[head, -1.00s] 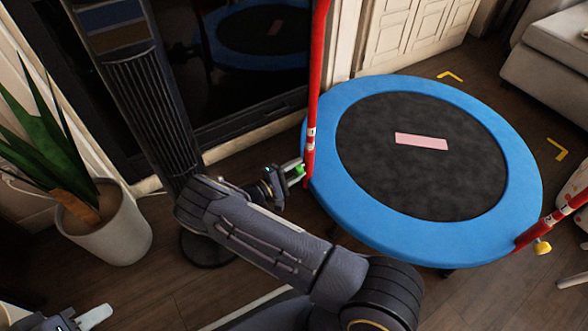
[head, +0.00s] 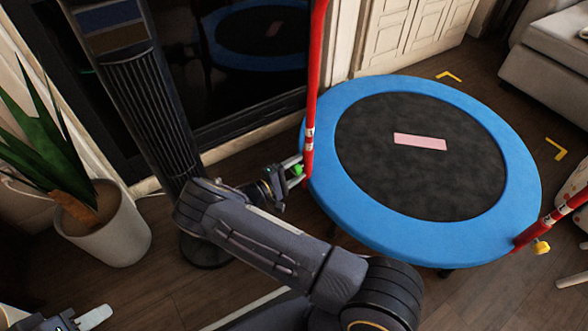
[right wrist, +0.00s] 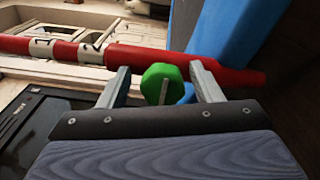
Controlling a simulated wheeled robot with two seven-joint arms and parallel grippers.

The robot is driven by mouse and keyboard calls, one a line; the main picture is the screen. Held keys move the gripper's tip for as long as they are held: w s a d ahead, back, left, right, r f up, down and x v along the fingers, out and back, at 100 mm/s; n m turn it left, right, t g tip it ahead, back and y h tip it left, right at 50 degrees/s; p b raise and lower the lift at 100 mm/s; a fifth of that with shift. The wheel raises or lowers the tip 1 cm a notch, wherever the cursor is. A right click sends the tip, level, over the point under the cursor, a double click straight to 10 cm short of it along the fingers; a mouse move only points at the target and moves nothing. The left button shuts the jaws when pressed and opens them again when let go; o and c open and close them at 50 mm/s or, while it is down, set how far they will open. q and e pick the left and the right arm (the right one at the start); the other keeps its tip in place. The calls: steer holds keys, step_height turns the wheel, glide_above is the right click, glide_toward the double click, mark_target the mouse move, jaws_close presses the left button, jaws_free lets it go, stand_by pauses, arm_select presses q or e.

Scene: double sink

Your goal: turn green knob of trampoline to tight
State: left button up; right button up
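The green knob (head: 298,170) is on the lower part of the trampoline's red left post (head: 309,150), beside the blue rim. In the right wrist view the knob (right wrist: 162,84) has flat facets and a grey slot-like mark. My right gripper (head: 294,171) reaches it from the left. Its two fingers stand on either side of the knob, with narrow gaps showing, so it looks open around it. The red post (right wrist: 140,60) with white bands runs behind the fingertips. The trampoline (head: 340,213) has a black mat. My left gripper (head: 84,320) is mostly cut off at bottom left.
A yellow knob (head: 541,247) is on the red right post (head: 560,215). A potted plant (head: 105,235) and a dark tower-like column (head: 150,100) stand at left. A grey sofa (head: 548,65) is at top right. Wood floor is open around the trampoline.

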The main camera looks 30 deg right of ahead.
mark_target(294, 172)
steer(key=shift+s+a, duration=0.1)
steer(key=shift+a, duration=0.25)
steer(key=a, duration=0.2)
steer(key=s+a+p, duration=0.1)
steer(key=a, duration=0.1)
steer(key=a+p, duration=0.1)
steer(key=a, duration=0.1)
steer(key=shift+s, duration=0.25)
steer(key=shift+s+a, duration=0.15)
steer(key=shift+a, duration=0.1)
steer(key=shift+a, duration=0.15)
